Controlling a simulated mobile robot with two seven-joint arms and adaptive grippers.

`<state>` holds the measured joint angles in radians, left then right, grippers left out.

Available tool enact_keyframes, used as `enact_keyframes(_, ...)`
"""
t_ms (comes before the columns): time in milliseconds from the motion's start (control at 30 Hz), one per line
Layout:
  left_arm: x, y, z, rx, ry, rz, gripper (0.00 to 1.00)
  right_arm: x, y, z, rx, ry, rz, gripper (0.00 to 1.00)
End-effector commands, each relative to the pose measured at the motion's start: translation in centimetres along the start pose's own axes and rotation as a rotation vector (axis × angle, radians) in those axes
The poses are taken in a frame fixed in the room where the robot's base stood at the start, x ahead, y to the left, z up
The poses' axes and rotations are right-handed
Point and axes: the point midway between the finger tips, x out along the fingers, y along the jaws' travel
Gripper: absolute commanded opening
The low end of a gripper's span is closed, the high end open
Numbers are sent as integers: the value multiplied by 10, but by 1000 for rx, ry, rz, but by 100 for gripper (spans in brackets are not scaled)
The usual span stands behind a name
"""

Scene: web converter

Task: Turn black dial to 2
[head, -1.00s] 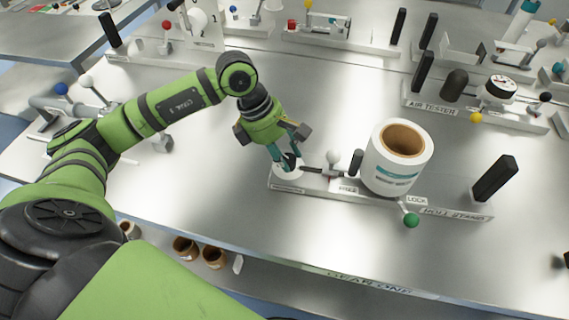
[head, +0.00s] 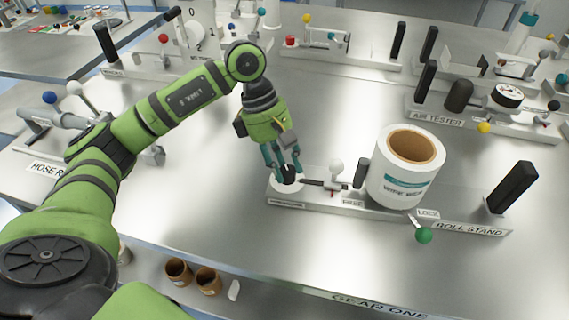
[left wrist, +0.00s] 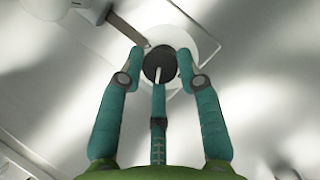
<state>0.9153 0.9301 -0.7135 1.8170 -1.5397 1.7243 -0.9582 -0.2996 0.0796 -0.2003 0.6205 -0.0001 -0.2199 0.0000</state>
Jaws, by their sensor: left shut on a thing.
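The black dial (head: 289,181) sits on a round white base at the left end of the roll stand (head: 470,229). My left gripper (head: 284,170) reaches down from above with its teal fingers shut around the dial. In the left wrist view the black dial (left wrist: 156,62) shows between the fingertips of the left gripper (left wrist: 162,70). A pale line on the dial points down toward the middle finger there. The white disc (left wrist: 200,45) shows around the dial, and I cannot read any numbers on it. My right gripper is not in view.
A white roll (head: 405,170) stands on the roll stand, right of the dial. A white-knobbed lever (head: 336,168) is close to the dial's right. A green-knobbed lever (head: 424,235) is at the stand's front. The air tester (head: 480,110) stands behind.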

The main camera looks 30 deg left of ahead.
Motion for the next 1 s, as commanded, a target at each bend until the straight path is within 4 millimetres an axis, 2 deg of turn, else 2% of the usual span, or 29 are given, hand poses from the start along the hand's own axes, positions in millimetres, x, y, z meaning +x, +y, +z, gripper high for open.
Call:
enact_keyframes(267,0,0,0,0,0,-1,3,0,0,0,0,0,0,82)
enact_keyframes(300,0,0,0,-1,0,-1,43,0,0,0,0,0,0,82)
enact_keyframes(333,0,0,0,-1,0,-1,55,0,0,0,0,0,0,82)
enact_keyframes(767,-6,0,0,-2,1,1,56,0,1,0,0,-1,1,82)
enact_keyframes(867,-19,1,0,-2,1,3,56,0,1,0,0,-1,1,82)
enact_keyframes(1000,-48,1,0,-2,2,5,56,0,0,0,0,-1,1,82)
